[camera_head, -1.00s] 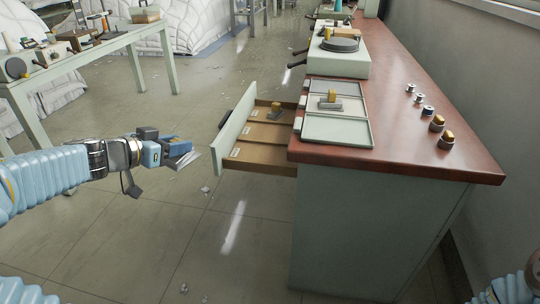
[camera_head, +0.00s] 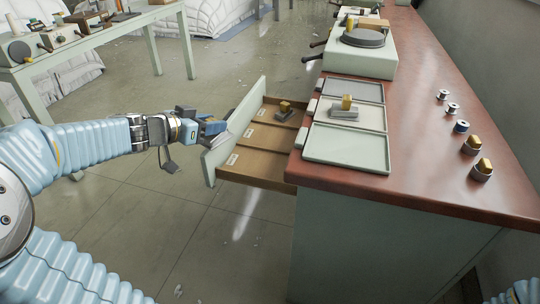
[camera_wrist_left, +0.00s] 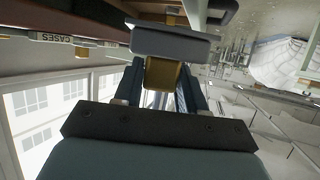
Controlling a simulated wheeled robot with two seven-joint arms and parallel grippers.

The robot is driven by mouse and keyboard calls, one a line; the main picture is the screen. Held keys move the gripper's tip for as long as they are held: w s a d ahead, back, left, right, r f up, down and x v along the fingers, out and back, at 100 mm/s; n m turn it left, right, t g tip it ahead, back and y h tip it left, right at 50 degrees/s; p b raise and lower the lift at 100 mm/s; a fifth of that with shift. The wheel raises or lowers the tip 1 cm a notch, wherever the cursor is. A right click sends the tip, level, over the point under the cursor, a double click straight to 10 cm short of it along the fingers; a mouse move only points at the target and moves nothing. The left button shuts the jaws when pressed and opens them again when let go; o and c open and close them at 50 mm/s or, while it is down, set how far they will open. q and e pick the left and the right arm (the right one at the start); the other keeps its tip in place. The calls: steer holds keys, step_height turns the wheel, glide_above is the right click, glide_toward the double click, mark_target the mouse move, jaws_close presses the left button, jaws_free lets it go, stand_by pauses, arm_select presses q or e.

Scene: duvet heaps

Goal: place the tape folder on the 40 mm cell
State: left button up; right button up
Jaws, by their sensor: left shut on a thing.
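My left gripper (camera_head: 208,128) is shut on a tool with a grey plate (camera_wrist_left: 172,42) and a brass-coloured block (camera_wrist_left: 162,74), which looks like the tape folder. It is in the air by the open drawer's pale front (camera_head: 236,128); whether they touch is unclear. A three-cell tray on the counter has a grey far cell (camera_head: 352,91), a middle cell (camera_head: 374,118) holding a similar brass-topped tool (camera_head: 345,107), and an empty near cell (camera_head: 348,148). Their size marks are unreadable, so I cannot tell which is 40 mm. My right gripper is out of view.
The wooden drawer (camera_head: 258,158) has labelled compartments; a brass-topped tool (camera_head: 285,108) lies in its far one. Several small spools and brass-topped pieces (camera_head: 471,144) line the counter's right side. A pale machine (camera_head: 358,60) stands behind the tray. The near counter top is clear.

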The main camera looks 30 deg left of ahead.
arm_select(q)
steer(key=w+d+f, duration=0.8)
steer(key=shift+w+f, duration=0.25)
steer(key=shift+f, duration=0.1)
steer(key=shift+w+d+f+b, duration=0.15)
steer(key=shift+f+b, duration=0.6)
steer(key=shift+f, duration=1)
steer(key=shift+f, duration=0.2)
steer(key=o, duration=1.1)
steer(key=shift+o, duration=0.2)
steer(key=shift+r, duration=0.15)
